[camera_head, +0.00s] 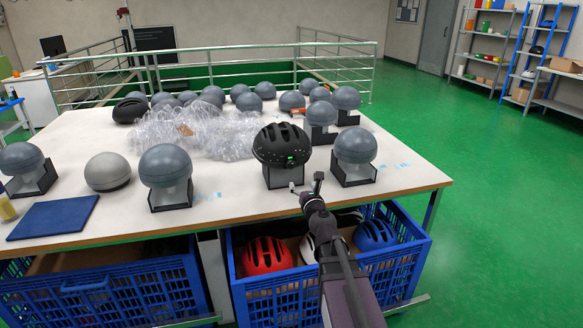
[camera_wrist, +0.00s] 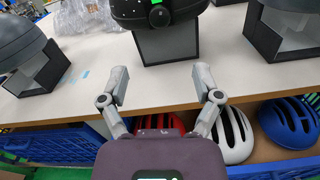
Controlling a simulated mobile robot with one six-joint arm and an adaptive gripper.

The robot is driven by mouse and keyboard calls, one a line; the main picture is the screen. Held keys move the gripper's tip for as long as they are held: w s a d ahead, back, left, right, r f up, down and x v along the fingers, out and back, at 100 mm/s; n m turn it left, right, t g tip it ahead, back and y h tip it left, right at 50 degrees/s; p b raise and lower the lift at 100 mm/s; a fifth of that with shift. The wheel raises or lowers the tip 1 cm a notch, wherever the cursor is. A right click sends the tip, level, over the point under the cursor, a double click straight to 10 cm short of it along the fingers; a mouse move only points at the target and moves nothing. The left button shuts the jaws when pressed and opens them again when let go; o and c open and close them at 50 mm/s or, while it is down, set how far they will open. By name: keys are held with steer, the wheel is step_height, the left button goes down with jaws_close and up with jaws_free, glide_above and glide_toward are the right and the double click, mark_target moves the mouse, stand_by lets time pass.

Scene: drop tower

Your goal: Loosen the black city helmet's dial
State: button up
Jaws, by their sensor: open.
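The black city helmet (camera_head: 282,143) sits on a dark stand near the table's front edge, with vents on top and a green mark at its rim. In the wrist view the helmet (camera_wrist: 150,8) is cut off by the top edge. Its dial (camera_wrist: 159,16) shows as a round black knob on the rim below the green mark. My gripper (camera_head: 306,186) is in front of and below the helmet.
Grey headforms on dark stands flank the helmet, one to the right (camera_head: 355,148) and one to the left (camera_head: 165,168). Clear plastic wrap (camera_head: 190,133) lies behind. Below the table edge, a blue crate (camera_head: 262,300) holds red, white and blue helmets.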

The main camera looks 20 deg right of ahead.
mark_target(292, 166)
steer(key=shift+w, duration=0.15)
steer(key=w, duration=1.3)
steer(key=shift+w, duration=0.25)
jaws_close()
